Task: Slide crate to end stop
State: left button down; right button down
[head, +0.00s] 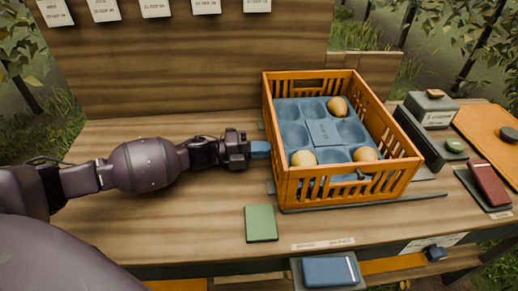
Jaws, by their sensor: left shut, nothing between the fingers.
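An orange slatted crate (342,188) stands on the right half of the wooden bench. A blue tray (292,112) with round hollows lies in it and holds three yellow-brown pears, one at the back (337,106), one front left (303,158) and one front right (366,154). My left gripper (262,149) is shut and empty, with its blue fingertips at the crate's left wall; I cannot tell whether they touch. A dark block (413,130) stands close to the crate's right side; I cannot tell whether it is the end stop. My right gripper is not in view.
A scale-like grey device (431,109) stands right of the crate. A green pad (261,223) lies in front of my left gripper. A red-topped device (489,184) and an orange board (490,135) lie far right. A blue pad (329,271) is at the front edge. The bench's back left is clear.

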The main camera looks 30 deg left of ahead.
aim_at(311, 147)
pick_arm(q)
jog(key=shift+d, duration=0.1)
jog(key=x, duration=1.4)
jog(key=shift+w+d+b, duration=0.15)
jog(key=shift+d+b, duration=0.05)
jog(key=shift+b, duration=0.1)
jog(key=shift+w+d, duration=0.1)
jog(key=shift+d, duration=0.05)
